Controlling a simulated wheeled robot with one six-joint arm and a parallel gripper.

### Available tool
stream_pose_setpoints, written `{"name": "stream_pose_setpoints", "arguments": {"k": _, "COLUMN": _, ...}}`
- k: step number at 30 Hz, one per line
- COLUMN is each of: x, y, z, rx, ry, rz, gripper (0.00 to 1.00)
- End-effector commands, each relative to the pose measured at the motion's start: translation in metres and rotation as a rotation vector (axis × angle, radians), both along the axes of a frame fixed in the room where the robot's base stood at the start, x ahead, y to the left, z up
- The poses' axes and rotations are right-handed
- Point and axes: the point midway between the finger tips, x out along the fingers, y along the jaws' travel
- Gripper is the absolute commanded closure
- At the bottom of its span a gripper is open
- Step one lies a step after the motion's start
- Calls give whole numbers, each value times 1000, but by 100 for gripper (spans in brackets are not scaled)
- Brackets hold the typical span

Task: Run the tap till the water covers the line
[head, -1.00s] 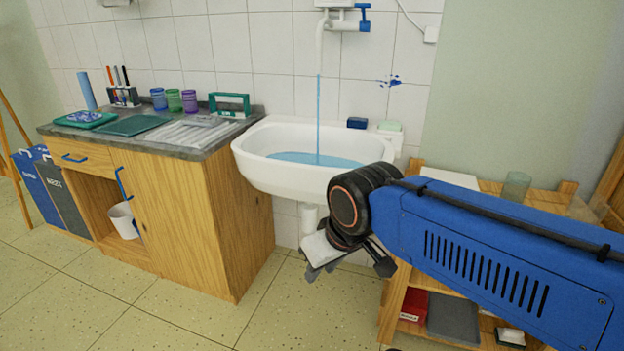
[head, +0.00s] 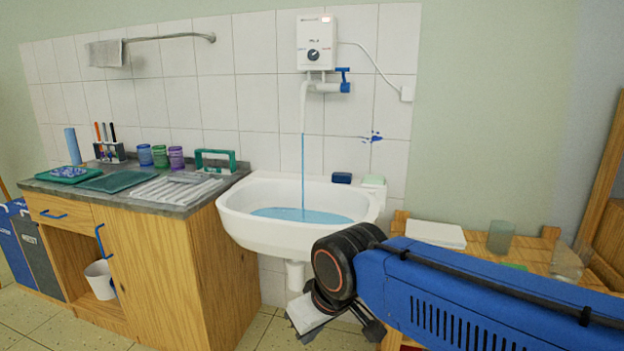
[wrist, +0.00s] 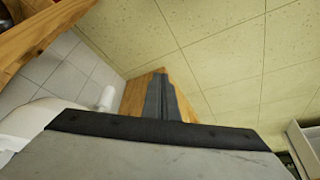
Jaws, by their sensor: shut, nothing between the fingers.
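The white tap (head: 305,95) hangs on the tiled wall with blue handle parts (head: 344,80). A thin blue stream (head: 302,165) runs from its spout into the white basin (head: 245,228). Blue water (head: 275,213) lies in the basin below the rim. I cannot make out a line on the basin; the near wall hides much of the inside. My gripper is low in front of the basin, to the right and apart from the tap, partly hidden by my wrist. In the wrist view, its two grey fingers (wrist: 162,98) are together and empty, over the floor.
A white heater box (head: 316,45) is above the tap. A dark blue block (head: 342,178) and a pale green bar (head: 373,181) sit on the basin's back edge. A wooden cabinet (head: 150,250) stands left, a low shelf with a glass (head: 500,237) right. Floor in front is clear.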

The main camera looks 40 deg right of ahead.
Motion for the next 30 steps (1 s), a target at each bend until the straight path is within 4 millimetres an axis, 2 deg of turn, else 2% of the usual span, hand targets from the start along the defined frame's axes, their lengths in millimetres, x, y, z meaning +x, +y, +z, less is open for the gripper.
{"name": "stream_pose_setpoints", "arguments": {"k": 4, "x": 7, "y": 0, "z": 3, "rx": -4, "ry": -15, "rz": 11, "gripper": 100}}
{"name": "stream_pose_setpoints", "arguments": {"k": 7, "x": 32, "y": -1, "z": 14, "rx": -19, "ry": -77, "rz": 54, "gripper": 100}}
{"name": "stream_pose_setpoints", "arguments": {"k": 11, "x": 93, "y": -7, "z": 45, "rx": -81, "ry": -232, "rz": 148, "gripper": 100}}
{"name": "stream_pose_setpoints", "arguments": {"k": 14, "x": 145, "y": -18, "z": 76, "rx": -165, "ry": -372, "rz": 220, "gripper": 100}}
{"name": "stream_pose_setpoints", "arguments": {"k": 18, "x": 211, "y": -41, "z": 121, "rx": -324, "ry": -553, "rz": 292, "gripper": 100}}
{"name": "stream_pose_setpoints", "arguments": {"k": 21, "x": 253, "y": -64, "z": 156, "rx": -465, "ry": -664, "rz": 322, "gripper": 100}}
{"name": "stream_pose_setpoints", "arguments": {"k": 27, "x": 319, "y": -123, "z": 224, "rx": -809, "ry": -829, "rz": 329, "gripper": 100}}
{"name": "stream_pose_setpoints", "arguments": {"k": 30, "x": 342, "y": -157, "z": 257, "rx": -1004, "ry": -871, "rz": 305, "gripper": 100}}
